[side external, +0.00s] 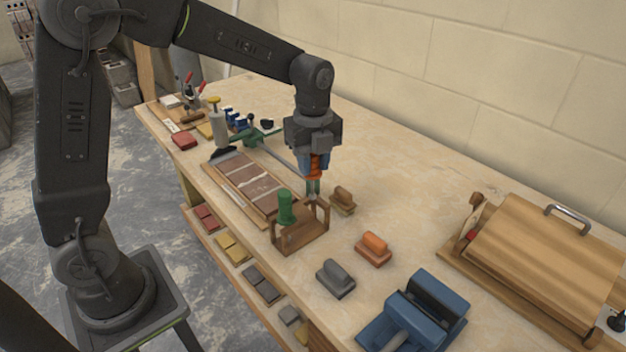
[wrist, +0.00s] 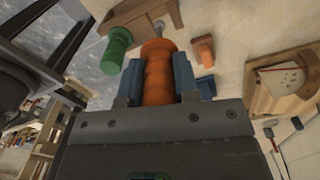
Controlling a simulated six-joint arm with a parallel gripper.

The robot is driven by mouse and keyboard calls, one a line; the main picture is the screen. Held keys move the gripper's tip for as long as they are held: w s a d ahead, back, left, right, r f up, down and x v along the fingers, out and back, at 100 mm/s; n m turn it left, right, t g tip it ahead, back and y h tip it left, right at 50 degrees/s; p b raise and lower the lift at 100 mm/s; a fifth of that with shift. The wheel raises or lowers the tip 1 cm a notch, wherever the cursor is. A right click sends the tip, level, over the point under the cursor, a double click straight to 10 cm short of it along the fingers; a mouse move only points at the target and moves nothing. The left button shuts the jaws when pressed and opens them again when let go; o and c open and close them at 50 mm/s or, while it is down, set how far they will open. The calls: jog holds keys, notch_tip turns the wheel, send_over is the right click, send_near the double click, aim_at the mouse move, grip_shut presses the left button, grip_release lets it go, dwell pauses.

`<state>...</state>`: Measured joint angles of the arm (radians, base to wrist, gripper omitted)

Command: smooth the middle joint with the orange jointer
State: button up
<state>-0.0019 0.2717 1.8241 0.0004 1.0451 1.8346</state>
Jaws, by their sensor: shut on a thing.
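My gripper (side external: 315,165) is shut on the orange jointer (side external: 314,168), holding it by its ridged handle. In the wrist view the orange handle (wrist: 158,72) sits between the two blue fingers (wrist: 160,80). The jointer points down at the right end of a small wooden caddy (side external: 300,239); I cannot tell whether its lower end is inside or just above it. A green-handled tool (side external: 286,207) stands in the caddy, left of my gripper. The panel with brown bricks and pale joints (side external: 250,184) lies left of the caddy, with the middle joint between bricks.
Around the caddy lie a tan block (side external: 342,201), an orange block (side external: 373,248) and a grey block (side external: 335,279) with grips. Clamps and bottles crowd the far left end. The bench behind is clear.

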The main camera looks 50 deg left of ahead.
jog(key=s+a+f+g+y, duration=0.1)
jog(key=s+a, duration=0.1)
jog(key=a, duration=0.8)
jog(key=s+a+g, duration=0.1)
jog(key=s+a, duration=0.2)
jog(key=a, duration=0.7)
jog(key=shift+w+f, duration=0.1)
jog(key=shift+f, duration=2.4)
jog(key=shift+f, duration=0.4)
jog(key=shift+w, duration=0.2)
jog(key=shift+w, duration=0.55)
jog(key=shift+w, duration=0.1)
jog(key=shift+w, duration=0.65)
jog(key=shift+w, duration=0.1)
